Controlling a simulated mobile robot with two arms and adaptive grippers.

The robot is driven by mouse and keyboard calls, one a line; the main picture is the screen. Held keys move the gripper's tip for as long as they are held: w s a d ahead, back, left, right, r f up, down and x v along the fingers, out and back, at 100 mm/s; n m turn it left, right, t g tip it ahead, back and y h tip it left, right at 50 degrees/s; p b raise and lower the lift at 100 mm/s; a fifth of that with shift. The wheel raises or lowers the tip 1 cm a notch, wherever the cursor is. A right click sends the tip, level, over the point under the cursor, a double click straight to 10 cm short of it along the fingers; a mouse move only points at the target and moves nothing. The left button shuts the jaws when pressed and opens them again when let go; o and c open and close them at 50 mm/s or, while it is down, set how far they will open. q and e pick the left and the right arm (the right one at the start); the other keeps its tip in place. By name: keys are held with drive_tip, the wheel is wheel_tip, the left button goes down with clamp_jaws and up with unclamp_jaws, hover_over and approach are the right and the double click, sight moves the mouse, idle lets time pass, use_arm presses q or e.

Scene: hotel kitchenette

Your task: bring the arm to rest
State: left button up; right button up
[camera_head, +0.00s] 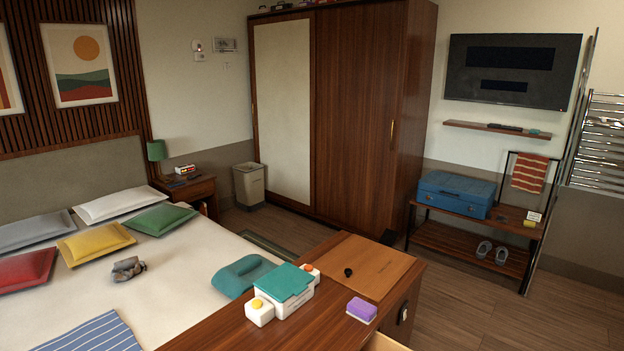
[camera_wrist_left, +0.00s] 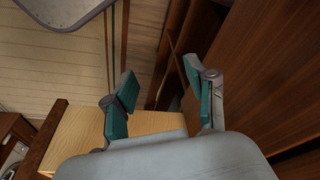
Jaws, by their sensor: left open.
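My left gripper (camera_wrist_left: 158,84) shows only in the left wrist view. Its two fingers with teal pads stand apart, and nothing is between them. The pale rounded body of the gripper fills the bottom of that view. Behind the fingers are a light wood surface (camera_wrist_left: 80,135) and dark brown wood panels (camera_wrist_left: 260,65); I cannot tell how far off they are. Neither of my grippers shows in the head view, and my right gripper is in no view.
In the head view a brown wooden desktop (camera_head: 225,330) bears a white box with a teal lid (camera_head: 277,283) and a purple sponge-like block (camera_head: 361,310). A bed (camera_head: 185,265) lies to the left. The floor (camera_head: 465,300) at the right is clear.

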use_arm(q)
drive_tip(key=s+a+f+b, duration=0.1)
drive_tip(key=s+f, duration=0.8)
drive_tip(key=f, duration=0.2)
drive_tip(key=s+a+f+g+b, duration=0.1)
drive_tip(key=s+a+f, duration=0.1)
drive_tip(key=s+f, duration=0.7)
wheel_tip(320, 180, down, 3)
drive_tip(key=shift+r+g+b, duration=0.1)
drive_tip(key=shift+g+b, duration=0.2)
drive_tip(key=shift+b, duration=0.1)
drive_tip(key=shift+a, duration=0.1)
